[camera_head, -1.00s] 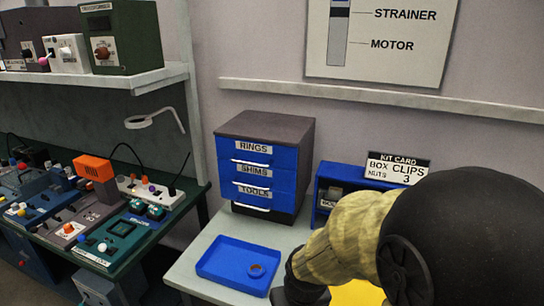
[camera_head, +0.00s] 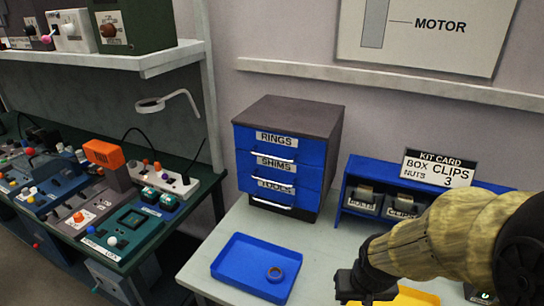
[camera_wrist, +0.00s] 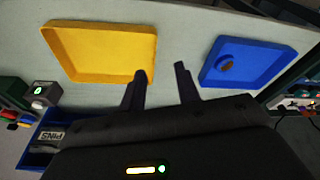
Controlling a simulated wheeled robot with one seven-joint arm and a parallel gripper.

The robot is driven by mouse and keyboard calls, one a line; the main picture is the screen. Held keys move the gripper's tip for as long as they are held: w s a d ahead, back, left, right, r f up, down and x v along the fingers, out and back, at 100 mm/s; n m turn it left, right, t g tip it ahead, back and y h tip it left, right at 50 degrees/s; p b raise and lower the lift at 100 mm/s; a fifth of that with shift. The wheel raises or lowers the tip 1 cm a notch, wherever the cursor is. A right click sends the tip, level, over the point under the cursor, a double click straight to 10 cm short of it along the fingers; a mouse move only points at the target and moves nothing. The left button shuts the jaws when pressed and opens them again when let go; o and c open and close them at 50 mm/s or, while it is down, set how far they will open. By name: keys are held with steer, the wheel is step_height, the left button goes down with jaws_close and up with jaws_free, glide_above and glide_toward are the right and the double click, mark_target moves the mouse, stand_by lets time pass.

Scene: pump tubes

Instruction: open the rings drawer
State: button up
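A small cabinet (camera_head: 322,125) with a dark grey top and three blue drawers stands at the back of the pale table. The top drawer is labelled RINGS (camera_head: 277,139); SHIMS (camera_head: 275,163) and TOOLS (camera_head: 275,187) are below. Each has a light bar handle, and all three look shut. My gripper (camera_head: 366,290) is in front of the cabinet and to its right, low over the table and apart from the drawers. In the wrist view, the two dark fingers (camera_wrist: 160,80) are spread with nothing between them. The cabinet is not in the wrist view.
A blue tray (camera_head: 232,262) holding a ring (camera_head: 275,274) lies in front of the cabinet. A yellow tray (camera_wrist: 90,28) lies near my gripper. A blue rack (camera_head: 349,188) with BOLTS and CLIPS bins stands right of the cabinet. A cluttered green bench (camera_head: 205,196) is at left.

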mark_target(269, 158)
steer(key=w+a+r+n+t+p, duration=0.25)
steer(key=w+n+t, duration=0.3)
steer(key=w, duration=0.55)
steer(key=w+a+r+n+t+y+p, duration=0.3)
steer(key=w+a+r+n+t+y, duration=0.3)
steer(key=w+a+r+n, duration=0.5)
steer(key=n+y, duration=0.1)
steer(key=n, duration=0.4)
steer(key=shift+a+t, duration=0.3)
steer(key=shift+t, duration=0.05)
steer(key=shift+w, duration=0.2)
steer(key=p+x, duration=0.7)
steer(key=x, duration=1)
steer(key=shift+w+a, duration=0.1)
